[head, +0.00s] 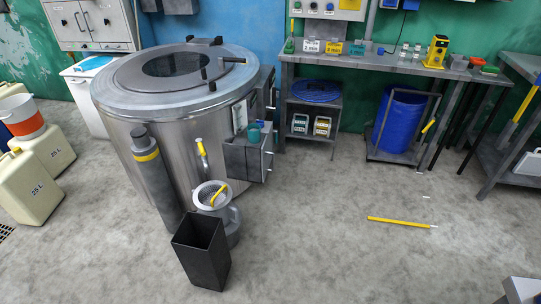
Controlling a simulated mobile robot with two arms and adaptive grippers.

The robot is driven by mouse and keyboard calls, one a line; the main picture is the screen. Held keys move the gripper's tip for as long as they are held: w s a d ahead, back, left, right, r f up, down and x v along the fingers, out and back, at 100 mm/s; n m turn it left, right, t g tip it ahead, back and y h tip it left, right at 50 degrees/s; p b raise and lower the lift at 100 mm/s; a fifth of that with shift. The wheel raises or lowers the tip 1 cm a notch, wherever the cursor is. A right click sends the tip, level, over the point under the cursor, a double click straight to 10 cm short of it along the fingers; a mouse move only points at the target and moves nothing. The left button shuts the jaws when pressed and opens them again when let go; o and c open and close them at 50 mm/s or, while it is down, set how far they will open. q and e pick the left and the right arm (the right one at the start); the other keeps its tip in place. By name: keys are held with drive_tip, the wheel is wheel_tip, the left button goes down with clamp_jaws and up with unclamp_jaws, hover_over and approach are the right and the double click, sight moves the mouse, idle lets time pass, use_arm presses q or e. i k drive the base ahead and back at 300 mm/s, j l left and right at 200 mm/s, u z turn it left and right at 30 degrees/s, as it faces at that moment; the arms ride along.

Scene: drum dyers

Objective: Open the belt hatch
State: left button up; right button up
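A large steel drum machine (140,130) stands at the left centre with a round lid (115,75) on top. The lid has a dark window (172,65) and a black handle (212,72). A grey box (240,160) with a small teal cup (254,133) on it sits low on the drum's right side. Above and behind it is a dark side housing (265,85). I cannot tell which panel is the belt hatch, and no panel is clearly seen open. Neither of my grippers is in view.
A black square bin (206,262), a grey funnel-topped fitting (233,228) and a dark banded cylinder (158,185) stand before the drum. Jugs (52,150) are at left. A workbench (400,68) lines the wall. A yellow rod (398,221) lies on otherwise clear floor at right.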

sight(266, 153)
drive_tip(key=i+l+u, duration=0.1)
drive_tip(key=i+l, duration=0.35)
drive_tip(key=i+l+u, duration=0.8)
drive_tip(key=l, duration=0.1)
